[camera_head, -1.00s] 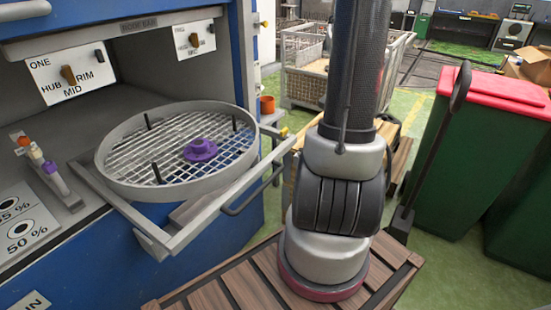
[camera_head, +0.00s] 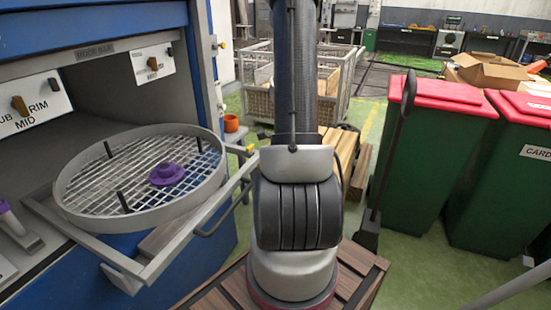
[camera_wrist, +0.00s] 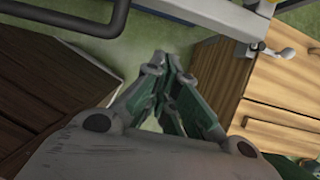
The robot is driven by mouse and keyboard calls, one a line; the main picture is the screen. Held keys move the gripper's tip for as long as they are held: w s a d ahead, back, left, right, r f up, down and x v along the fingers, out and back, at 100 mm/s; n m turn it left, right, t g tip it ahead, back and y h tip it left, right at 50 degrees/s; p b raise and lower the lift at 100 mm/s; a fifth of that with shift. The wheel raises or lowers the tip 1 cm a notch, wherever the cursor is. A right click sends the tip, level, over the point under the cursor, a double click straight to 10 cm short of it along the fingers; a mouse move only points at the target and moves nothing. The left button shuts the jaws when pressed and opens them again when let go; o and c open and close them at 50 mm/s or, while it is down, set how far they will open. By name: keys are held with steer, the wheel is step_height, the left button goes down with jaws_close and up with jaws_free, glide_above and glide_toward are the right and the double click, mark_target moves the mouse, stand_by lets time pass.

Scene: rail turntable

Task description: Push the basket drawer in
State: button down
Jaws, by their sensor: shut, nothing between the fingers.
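The basket drawer is a round grey mesh basket (camera_head: 75,205) on a grey sliding frame (camera_head: 125,270), standing out of the blue machine at the left of the head view. A purple knob (camera_head: 167,173) sits in the basket's middle. A dark bar handle (camera_head: 222,217) runs along the frame's front. In the wrist view, part of the grey frame (camera_wrist: 205,15) and a dark curved bar (camera_wrist: 105,22) show along the top. My gripper (camera_wrist: 163,62) is shut and empty, below and apart from the frame in that picture. The head view does not show my gripper.
A slatted wooden platform (camera_head: 355,272) lies below my arm. Wooden blocks (camera_head: 342,155) and a wire crate (camera_head: 262,100) stand behind it. Green bins with red lids (camera_head: 425,165) stand at the right.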

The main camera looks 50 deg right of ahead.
steer(key=shift+w+a+f, duration=0.1)
steer(key=shift+w+a, duration=0.15)
steer(key=shift+w, duration=0.4)
steer(key=shift+w+a+f, duration=0.1)
steer(key=shift+w+a, duration=0.15)
steer(key=shift+w, duration=0.4)
steer(key=shift+w+a, duration=0.25)
steer(key=shift+w, duration=0.4)
steer(key=shift+w, duration=0.1)
